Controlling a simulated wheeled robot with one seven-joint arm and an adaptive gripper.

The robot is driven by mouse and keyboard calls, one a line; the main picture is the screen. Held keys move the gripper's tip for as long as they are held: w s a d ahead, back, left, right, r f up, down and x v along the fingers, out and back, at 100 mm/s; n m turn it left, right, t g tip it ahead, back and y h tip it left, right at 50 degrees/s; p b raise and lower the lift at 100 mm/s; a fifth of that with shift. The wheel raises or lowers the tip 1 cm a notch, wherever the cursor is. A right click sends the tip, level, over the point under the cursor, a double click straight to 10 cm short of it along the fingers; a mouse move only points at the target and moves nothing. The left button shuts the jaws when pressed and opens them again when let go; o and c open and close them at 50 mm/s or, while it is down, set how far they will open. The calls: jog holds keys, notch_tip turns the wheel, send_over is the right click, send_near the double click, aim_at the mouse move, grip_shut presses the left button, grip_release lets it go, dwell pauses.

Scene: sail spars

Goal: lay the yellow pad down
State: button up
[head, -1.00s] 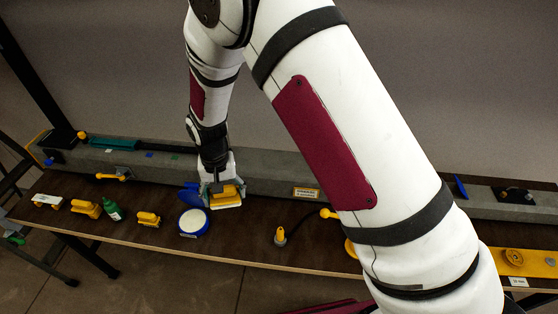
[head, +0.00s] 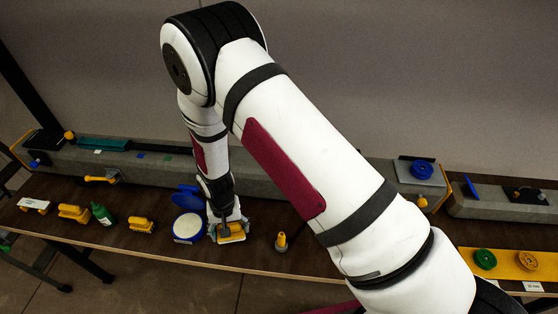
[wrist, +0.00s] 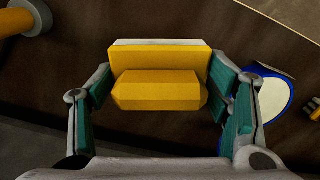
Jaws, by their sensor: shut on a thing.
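The yellow pad (head: 232,231) is a yellow block with a pale white layer along one side. My gripper (wrist: 160,85) is shut on it, with a teal-lined finger at each side of the yellow grip part. In the wrist view the pad (wrist: 160,92) sits level between the fingers over the dark brown table. In the head view the pad is low over the table near its front edge, just right of the round blue tub (head: 187,227). I cannot tell whether its underside touches the table.
The blue tub with white contents stands close beside the gripper. A yellow-topped upright object (head: 281,242) stands to the right. A green bottle (head: 102,213) and yellow brushes (head: 141,226) lie farther left. A grey beam (head: 270,187) runs along the back.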

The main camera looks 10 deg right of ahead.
jog(key=shift+f, duration=0.35)
jog(key=shift+f+b, duration=0.6)
jog(key=shift+f, duration=1.35)
jog(key=o, duration=1.2)
jog(key=shift+r, duration=0.1)
notch_tip(320, 180, up, 12)
jog(key=shift+f, duration=0.15)
